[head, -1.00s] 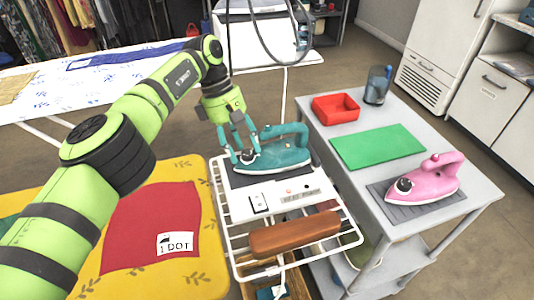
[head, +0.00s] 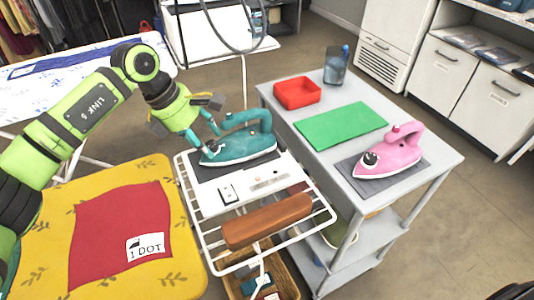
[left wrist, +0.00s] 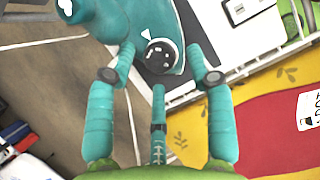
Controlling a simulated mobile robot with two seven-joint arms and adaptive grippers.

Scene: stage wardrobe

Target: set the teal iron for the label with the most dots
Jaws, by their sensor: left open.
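The teal iron (head: 239,143) rests on the dark pad of a white station on a wire rack. Its round black dial (left wrist: 159,56) lies between and beyond my fingertips in the left wrist view. My left gripper (head: 209,131) is open at the iron's left end; I cannot tell if a finger touches it. A red cloth (head: 120,230) on the yellow ironing board bears a white label (head: 145,247) reading "1 DOT". The label also shows partly at the right edge of the left wrist view (left wrist: 308,108). My right gripper is out of view.
A pink iron (head: 392,150) stands on a grey pad on the grey cart (head: 440,158). The cart also bears a green mat (head: 341,126), a red tray (head: 297,93) and a blue-grey cup (head: 336,66). A brown sleeve-shaped pad (head: 267,221) lies on the rack's front.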

